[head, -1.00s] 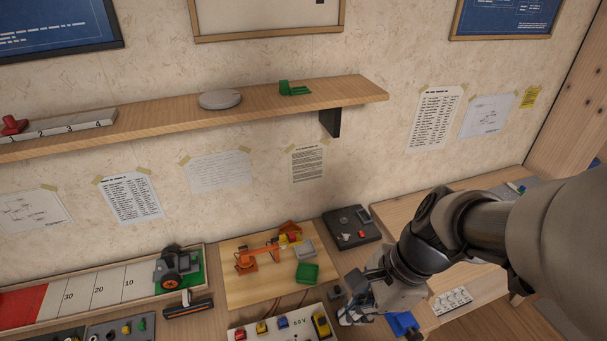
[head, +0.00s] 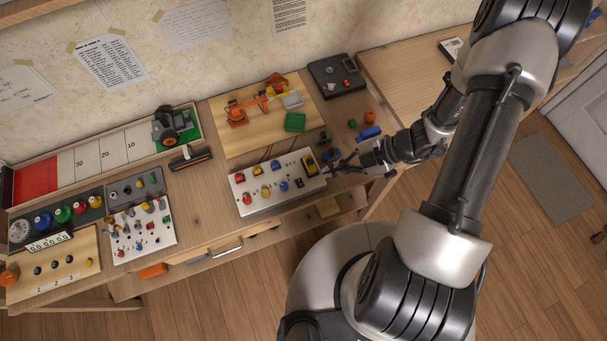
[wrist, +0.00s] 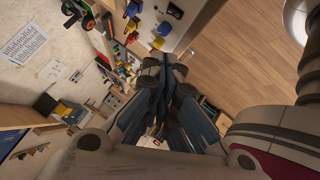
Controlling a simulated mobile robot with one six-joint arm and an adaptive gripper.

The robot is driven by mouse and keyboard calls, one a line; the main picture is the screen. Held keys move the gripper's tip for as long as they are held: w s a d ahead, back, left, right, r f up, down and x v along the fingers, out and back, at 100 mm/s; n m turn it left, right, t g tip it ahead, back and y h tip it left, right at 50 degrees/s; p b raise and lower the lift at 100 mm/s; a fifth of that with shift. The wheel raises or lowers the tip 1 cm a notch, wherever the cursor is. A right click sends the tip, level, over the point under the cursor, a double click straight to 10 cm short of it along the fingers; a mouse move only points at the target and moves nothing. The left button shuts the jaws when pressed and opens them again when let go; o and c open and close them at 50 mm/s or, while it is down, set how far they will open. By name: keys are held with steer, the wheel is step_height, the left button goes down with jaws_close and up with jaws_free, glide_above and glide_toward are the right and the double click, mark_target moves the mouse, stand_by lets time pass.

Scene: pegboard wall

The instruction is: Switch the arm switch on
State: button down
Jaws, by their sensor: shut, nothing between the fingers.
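A white control panel (head: 262,205) lies at the front of the bench in the head view. It carries several small red, yellow and blue switches and a larger yellow switch (head: 310,164) at its right end. I cannot tell by label which is the arm switch. A small orange toy arm (head: 245,106) stands on a wooden board behind the panel. My gripper (head: 333,165) is shut and empty, just right of the panel's right end; contact cannot be told. In the wrist view my gripper (wrist: 165,70) points toward the bench, and its fingers hide part of it.
A green tray (head: 295,122) and a dark box (head: 337,75) are behind the panel. Blue pieces (head: 370,132) and an orange piece (head: 370,117) lie near my gripper. Other panels (head: 140,235) fill the left. Open floor (head: 215,300) lies in front.

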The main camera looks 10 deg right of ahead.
steer(key=shift+f+m, duration=0.25)
steer(key=shift+m, duration=0.15)
steer(key=b, duration=0.3)
glide_above(303, 185)
steer(key=s, duration=0.2)
steer(key=f, duration=0.6)
steer(key=shift+w+d+f, duration=0.2)
steer(key=shift+w+d, duration=0.05)
steer(key=shift+d, duration=0.15)
steer(key=f, duration=0.1)
steer(key=w+f+b, duration=0.1)
steer(key=f, duration=0.1)
steer(key=shift+w+a, duration=0.25)
steer(key=shift+w+a+f, duration=0.1)
steer(key=shift+w+f, duration=0.05)
steer(key=shift+f, duration=0.15)
